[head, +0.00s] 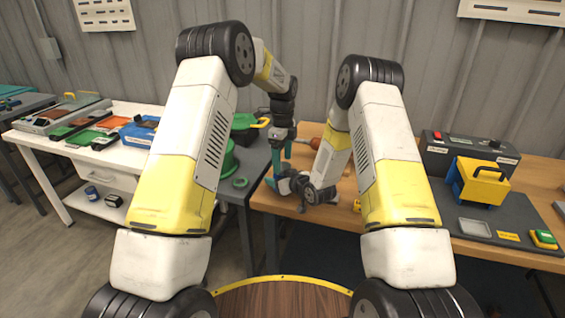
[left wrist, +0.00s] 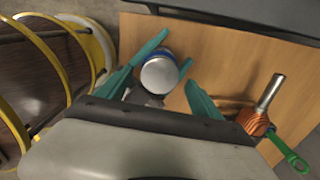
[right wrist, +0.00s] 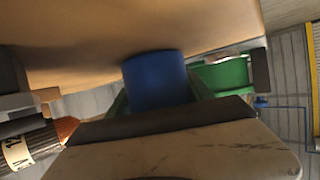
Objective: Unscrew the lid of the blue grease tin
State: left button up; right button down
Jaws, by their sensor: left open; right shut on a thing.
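The blue grease tin shows in the left wrist view as a round silver top (left wrist: 159,76) with a blue side behind it. In the right wrist view its blue side (right wrist: 157,78) stands between the fingers of my right gripper (right wrist: 160,98), which is shut on it. In the head view my right gripper (head: 284,184) is low over the wooden bench and the tin is hard to make out. My left gripper (head: 284,148) is above it, pointing down. In the left wrist view its open teal fingers lie either side of the silver top, apparently not touching it.
An orange-handled tool (left wrist: 256,122) and a green-handled tool (left wrist: 292,158) lie on the wooden bench (left wrist: 225,60) near the grippers. A yellow and blue box (head: 480,184) stands at the right. A dark table with green items (head: 240,183) stands left of the bench.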

pick_arm(q)
notch_tip(320, 180, up, 3)
jog(key=shift+r, duration=0.1)
jog(key=shift+c, duration=0.3)
notch_tip(320, 180, up, 3)
jog(key=m, duration=0.3)
jog(key=shift+f, duration=3.85)
jog(key=shift+c, duration=0.4)
jog(key=c, duration=1.4)
jog(key=shift+o, duration=0.2)
jog(key=n, duration=0.3)
jog(key=o, duration=1.5)
